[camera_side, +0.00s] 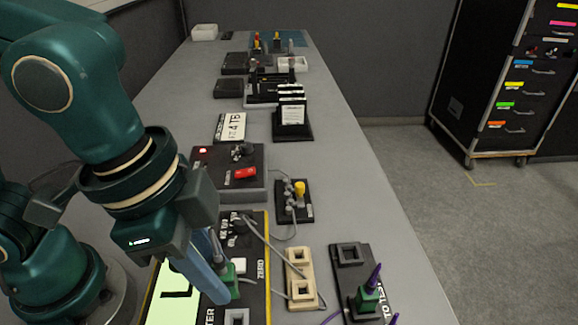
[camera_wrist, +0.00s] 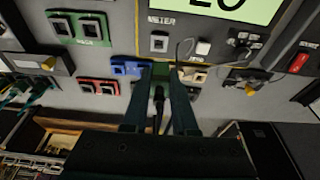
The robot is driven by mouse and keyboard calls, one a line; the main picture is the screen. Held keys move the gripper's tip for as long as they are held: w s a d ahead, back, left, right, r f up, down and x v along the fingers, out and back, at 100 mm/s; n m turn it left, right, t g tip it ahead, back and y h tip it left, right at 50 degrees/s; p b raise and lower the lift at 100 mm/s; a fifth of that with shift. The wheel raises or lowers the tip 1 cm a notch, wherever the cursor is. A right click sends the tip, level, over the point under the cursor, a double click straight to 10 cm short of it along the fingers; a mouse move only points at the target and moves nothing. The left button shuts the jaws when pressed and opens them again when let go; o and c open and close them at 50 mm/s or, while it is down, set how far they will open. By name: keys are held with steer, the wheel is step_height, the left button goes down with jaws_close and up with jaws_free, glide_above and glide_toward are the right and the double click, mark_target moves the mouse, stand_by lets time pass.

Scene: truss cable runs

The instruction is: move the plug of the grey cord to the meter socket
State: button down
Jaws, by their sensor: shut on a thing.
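My gripper (camera_side: 222,290) is shut on a green plug (camera_side: 231,277), which I take to be the grey cord's plug; a grey cord rises beside the fingers. In the wrist view my gripper (camera_wrist: 157,72) shows two fingers with the plug between them, mostly hidden, and a dark cord end (camera_wrist: 158,95). The meter socket (camera_side: 237,317) is a light square frame on the meter's dark panel, cut by the bottom edge of the side view and just below the plug there. In the wrist view the meter socket (camera_wrist: 159,42) looks empty, beyond the fingertips.
A beige two-socket block (camera_side: 300,278) lies right of the meter. A black block (camera_side: 350,255) holds a green plug with a purple cord (camera_side: 368,297). Grey cords loop between the meter and beige block. Blue (camera_wrist: 130,67) and red (camera_wrist: 100,87) blocks lie near the fingers.

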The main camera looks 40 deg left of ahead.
steer(key=shift+s+d, duration=0.1)
steer(key=shift+d, duration=0.05)
steer(key=shift+f, duration=2.7)
steer(key=shift+f, duration=0.8)
stand_by(0.3)
steer(key=c, duration=0.6)
jaws_free()
steer(key=shift+r, duration=2.5)
